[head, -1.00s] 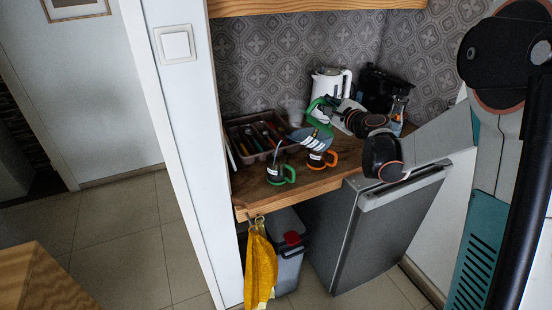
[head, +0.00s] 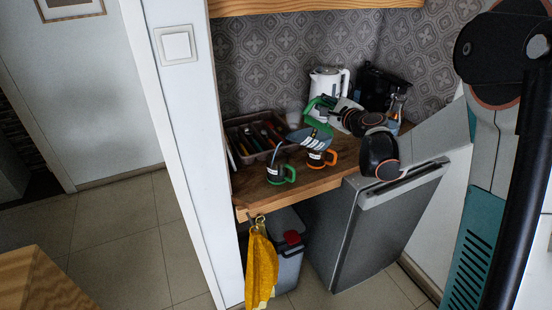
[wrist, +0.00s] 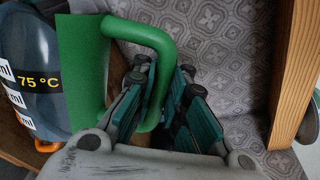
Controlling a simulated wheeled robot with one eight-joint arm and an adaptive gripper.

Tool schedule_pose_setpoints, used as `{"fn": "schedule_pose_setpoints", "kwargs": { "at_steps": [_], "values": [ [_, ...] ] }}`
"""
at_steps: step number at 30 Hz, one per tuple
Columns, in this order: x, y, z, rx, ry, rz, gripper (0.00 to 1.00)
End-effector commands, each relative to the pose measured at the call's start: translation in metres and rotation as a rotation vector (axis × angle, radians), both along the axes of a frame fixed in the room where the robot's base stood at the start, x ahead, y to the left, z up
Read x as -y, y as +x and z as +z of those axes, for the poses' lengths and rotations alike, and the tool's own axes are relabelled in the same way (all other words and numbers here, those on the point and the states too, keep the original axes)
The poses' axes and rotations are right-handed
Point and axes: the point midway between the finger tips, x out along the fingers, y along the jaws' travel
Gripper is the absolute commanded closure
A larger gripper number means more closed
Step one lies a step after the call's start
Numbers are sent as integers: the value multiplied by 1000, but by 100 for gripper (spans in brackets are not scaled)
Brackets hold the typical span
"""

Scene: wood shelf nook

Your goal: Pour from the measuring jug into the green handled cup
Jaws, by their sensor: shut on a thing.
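The measuring jug (head: 305,134) is blue-grey with white labels and a green handle (head: 316,104). It is held tilted, its lip to the left, above the cups. My gripper (head: 336,114) is shut on its handle; the wrist view shows the fingers (wrist: 163,100) around the green handle (wrist: 150,35), beside the jug body (wrist: 32,62). The green handled cup (head: 275,173) is dark with a white label and stands upright on the wooden counter, below and left of the jug. A thin pale streak runs from the jug's lip down to this cup. The cup's inside is too small to make out.
An orange handled cup (head: 316,159) stands right of the green one, under the jug. A cutlery tray (head: 233,127) lies behind on the left. A white kettle (head: 327,80), a dark appliance (head: 376,88) and a glass bottle (head: 397,104) stand at the back. The wooden counter (head: 255,191) ends close before the cups.

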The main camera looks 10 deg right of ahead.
Motion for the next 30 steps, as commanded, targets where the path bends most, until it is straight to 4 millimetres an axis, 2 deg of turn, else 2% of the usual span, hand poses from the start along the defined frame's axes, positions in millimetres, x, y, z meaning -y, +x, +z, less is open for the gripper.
{"fn": "schedule_pose_setpoints", "kwargs": {
  "at_steps": [30],
  "values": [
    [5,-3,1,7,-53,-1,100]
  ]
}}
